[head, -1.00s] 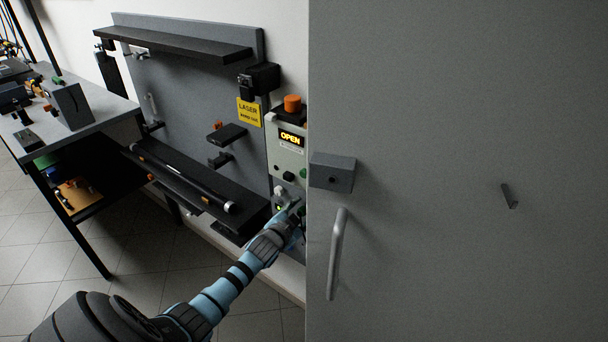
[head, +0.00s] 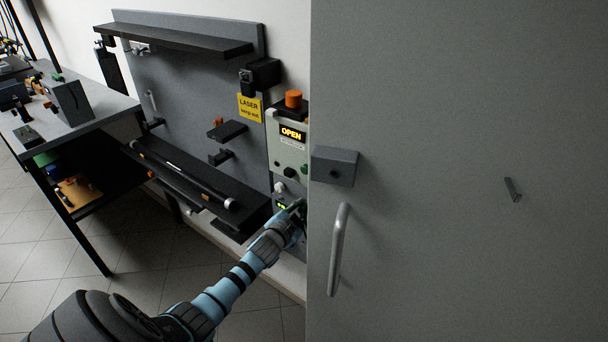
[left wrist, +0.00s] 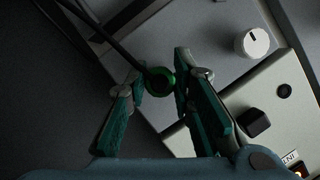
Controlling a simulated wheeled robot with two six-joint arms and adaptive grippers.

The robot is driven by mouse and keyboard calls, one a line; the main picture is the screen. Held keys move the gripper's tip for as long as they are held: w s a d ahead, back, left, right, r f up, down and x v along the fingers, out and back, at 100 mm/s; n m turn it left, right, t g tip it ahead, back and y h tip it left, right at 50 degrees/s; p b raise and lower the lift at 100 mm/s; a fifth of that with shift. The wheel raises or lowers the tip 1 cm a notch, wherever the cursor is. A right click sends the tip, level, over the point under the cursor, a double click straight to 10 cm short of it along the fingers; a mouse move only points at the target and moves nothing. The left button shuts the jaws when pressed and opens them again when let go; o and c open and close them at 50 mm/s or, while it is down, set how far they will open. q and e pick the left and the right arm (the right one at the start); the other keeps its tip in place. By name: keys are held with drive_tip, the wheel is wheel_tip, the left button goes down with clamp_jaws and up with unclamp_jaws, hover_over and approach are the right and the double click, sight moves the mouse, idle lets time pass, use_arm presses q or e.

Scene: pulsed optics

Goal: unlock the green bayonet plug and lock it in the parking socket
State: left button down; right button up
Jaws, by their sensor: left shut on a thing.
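The green bayonet plug (left wrist: 161,83) is in the left wrist view, on a grey panel, with a black cable (left wrist: 118,45) running from it to the upper left. My left gripper (left wrist: 160,80) is shut on the plug, one finger on each side. In the head view my left gripper (head: 297,208) is at the lower part of the wall unit, beside the grey door's edge, and the plug cannot be made out there. I cannot tell whether the plug is locked or turned. The parking socket cannot be identified for sure. My right gripper is not in view.
A white knob (left wrist: 253,43) and a black square button (left wrist: 253,122) are near the fingers. The control box (head: 289,150) with a lit OPEN sign is above. A large grey door (head: 440,240) with a handle (head: 338,250) fills the right side. A black shelf (head: 170,170) is left.

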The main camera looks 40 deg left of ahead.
use_arm(q)
drive_tip(key=shift+s+r+n+h+p, duration=0.15)
drive_tip(key=shift+r+n+h+p, duration=0.2)
drive_tip(key=shift+p, duration=0.45)
drive_tip(key=shift+f+n, duration=0.3)
drive_tip(key=shift+n, duration=0.15)
drive_tip(key=f+h+b, duration=0.1)
drive_tip(key=b, duration=0.1)
drive_tip(key=shift+n+b, duration=0.3)
drive_tip(key=shift+r+n+b, duration=0.15)
drive_tip(key=shift+n+b, duration=0.15)
drive_tip(key=shift+b, duration=0.05)
drive_tip(key=shift+r+g+h, duration=0.25)
drive_tip(key=shift+g, duration=0.05)
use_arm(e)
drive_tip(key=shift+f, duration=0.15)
use_arm(q)
drive_tip(key=shift+f, duration=0.1)
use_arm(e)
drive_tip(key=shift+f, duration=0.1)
